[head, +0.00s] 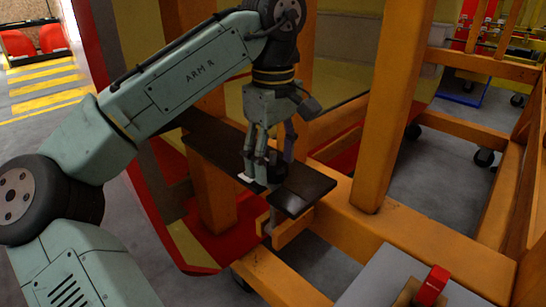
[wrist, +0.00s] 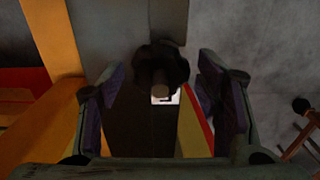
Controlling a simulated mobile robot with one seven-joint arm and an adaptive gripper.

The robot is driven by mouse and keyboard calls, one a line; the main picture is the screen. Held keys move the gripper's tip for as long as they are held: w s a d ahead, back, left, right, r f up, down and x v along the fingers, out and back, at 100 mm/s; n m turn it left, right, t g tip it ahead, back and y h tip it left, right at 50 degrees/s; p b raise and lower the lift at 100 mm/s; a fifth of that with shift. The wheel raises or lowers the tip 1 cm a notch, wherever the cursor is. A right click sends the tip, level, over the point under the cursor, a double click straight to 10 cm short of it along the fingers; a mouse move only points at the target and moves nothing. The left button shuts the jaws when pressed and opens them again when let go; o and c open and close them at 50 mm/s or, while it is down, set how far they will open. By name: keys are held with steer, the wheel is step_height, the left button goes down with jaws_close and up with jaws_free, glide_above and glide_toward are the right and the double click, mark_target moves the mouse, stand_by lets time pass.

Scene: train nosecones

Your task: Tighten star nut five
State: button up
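A black star nut (wrist: 160,62) with a stud end showing sits in the middle of the wrist view. In the head view a dark knob (head: 277,170), partly hidden by my fingers, stands on a dark flat bar (head: 303,188). My gripper (head: 268,172) points down over this bar. In the wrist view my gripper (wrist: 162,80) has its two purple-padded fingers spread on either side of the nut, with gaps showing on both sides. The fingers are open and hold nothing.
Orange frame beams (head: 385,110) stand close to the right of my gripper. A red and yellow curved nosecone (head: 180,225) lies behind and left of it. A red-handled part (head: 432,285) sits on a grey surface at the lower right. Grey floor shows beyond.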

steer(key=c, duration=1)
